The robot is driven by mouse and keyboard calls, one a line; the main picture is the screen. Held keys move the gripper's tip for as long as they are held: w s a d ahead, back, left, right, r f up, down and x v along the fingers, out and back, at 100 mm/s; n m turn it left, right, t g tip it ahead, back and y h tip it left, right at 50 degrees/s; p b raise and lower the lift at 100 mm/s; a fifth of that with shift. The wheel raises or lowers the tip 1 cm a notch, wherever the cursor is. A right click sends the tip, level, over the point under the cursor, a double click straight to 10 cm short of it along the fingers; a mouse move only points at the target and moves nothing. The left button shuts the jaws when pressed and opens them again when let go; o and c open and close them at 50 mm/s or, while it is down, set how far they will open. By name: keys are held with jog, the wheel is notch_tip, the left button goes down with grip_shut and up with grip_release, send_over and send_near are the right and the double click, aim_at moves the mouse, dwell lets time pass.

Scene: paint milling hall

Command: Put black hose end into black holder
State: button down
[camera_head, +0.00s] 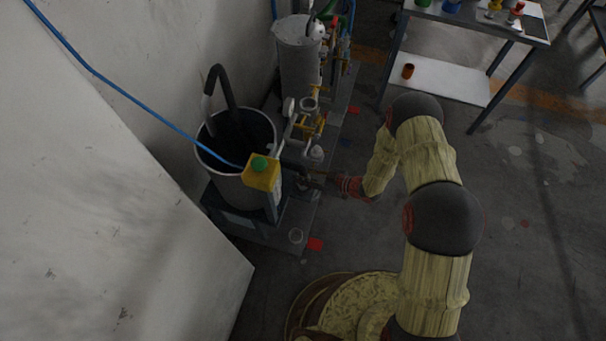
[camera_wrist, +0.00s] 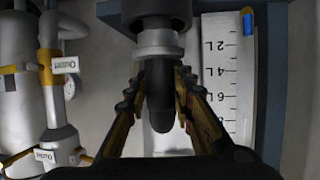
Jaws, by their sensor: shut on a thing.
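My gripper (camera_head: 312,183) is low beside the pump stand, to the right of the yellow box, small and dark in the head view. In the wrist view its fingers (camera_wrist: 163,104) are closed around a black hose end (camera_wrist: 160,88). A pale grey metal collar (camera_wrist: 158,43) sits above the held part, with a wider black cylindrical piece (camera_wrist: 155,8) above that. I cannot tell whether this black piece is the holder or part of the hose. Another black hose section (camera_head: 222,80) arches over the rim of the grey tank (camera_head: 202,158). No holder is clearly identifiable.
A yellow box with a green top (camera_head: 262,172) is at the tank's front. A white level scale (camera_wrist: 222,75) and outlet-labelled pipes (camera_wrist: 55,95) flank my gripper. A grey vessel (camera_head: 299,55) stands behind, a table (camera_head: 470,25) at upper right. Open floor lies right.

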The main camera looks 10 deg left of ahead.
jog(key=shift+f, duration=0.4)
jog(key=c, duration=1.5)
grip_release()
jog(key=shift+c, duration=0.2)
jog(key=shift+o, duration=0.4)
jog(key=v, duration=1.2)
jog(key=shift+f, duration=0.1)
